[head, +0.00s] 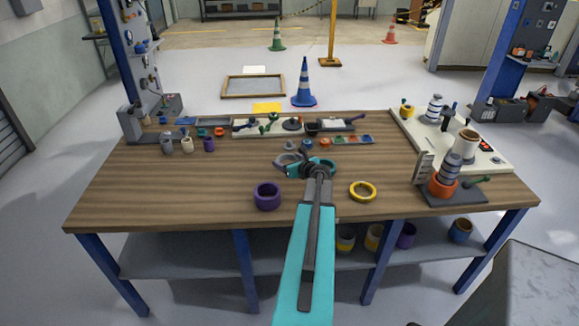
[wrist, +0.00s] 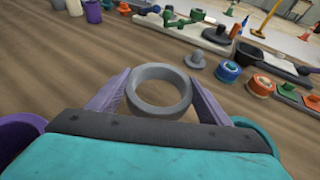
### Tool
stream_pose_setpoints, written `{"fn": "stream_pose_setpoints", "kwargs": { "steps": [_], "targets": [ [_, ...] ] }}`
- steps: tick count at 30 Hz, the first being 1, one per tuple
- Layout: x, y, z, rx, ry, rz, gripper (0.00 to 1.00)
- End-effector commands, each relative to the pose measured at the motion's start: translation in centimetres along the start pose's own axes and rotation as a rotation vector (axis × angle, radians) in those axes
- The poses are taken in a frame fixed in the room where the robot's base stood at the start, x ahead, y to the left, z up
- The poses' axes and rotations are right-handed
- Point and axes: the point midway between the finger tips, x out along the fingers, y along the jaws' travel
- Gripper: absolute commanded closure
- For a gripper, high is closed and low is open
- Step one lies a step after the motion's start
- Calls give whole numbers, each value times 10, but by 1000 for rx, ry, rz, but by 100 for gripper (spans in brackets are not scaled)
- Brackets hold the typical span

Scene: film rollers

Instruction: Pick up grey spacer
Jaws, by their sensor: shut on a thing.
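The grey spacer (wrist: 160,91) is a thick, plain ring. In the wrist view it sits between the two purple fingers of my gripper (wrist: 155,98), one finger against each side, and the wood of the bench shows through its hole. In the head view my gripper (head: 292,165) is over the middle of the bench, and the grey spacer (head: 287,158) shows in part at its tip. My arm covers part of that area. I cannot tell whether the spacer touches the bench top.
A purple ring (head: 267,196) and a yellow ring (head: 362,191) lie on the wooden bench (head: 170,200) either side of my arm. Small cups (head: 187,145) stand back left. Trays of parts (head: 268,127) line the back, and a roller stand (head: 445,188) is at right.

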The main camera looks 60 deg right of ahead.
Motion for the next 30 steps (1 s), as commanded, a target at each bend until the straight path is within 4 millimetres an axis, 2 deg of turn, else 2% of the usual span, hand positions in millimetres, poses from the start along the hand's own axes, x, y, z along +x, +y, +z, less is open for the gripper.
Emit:
{"fn": "stream_pose_setpoints", "kwargs": {
  "steps": [6,13,19,30],
  "targets": [
    [-12,0,28,-1,-2,-1,52],
    [-21,0,50,-1,-1,-1,52],
    [-24,0,57,1,0,-1,52],
    [-24,-1,57,1,0,-1,52]
  ]
}}
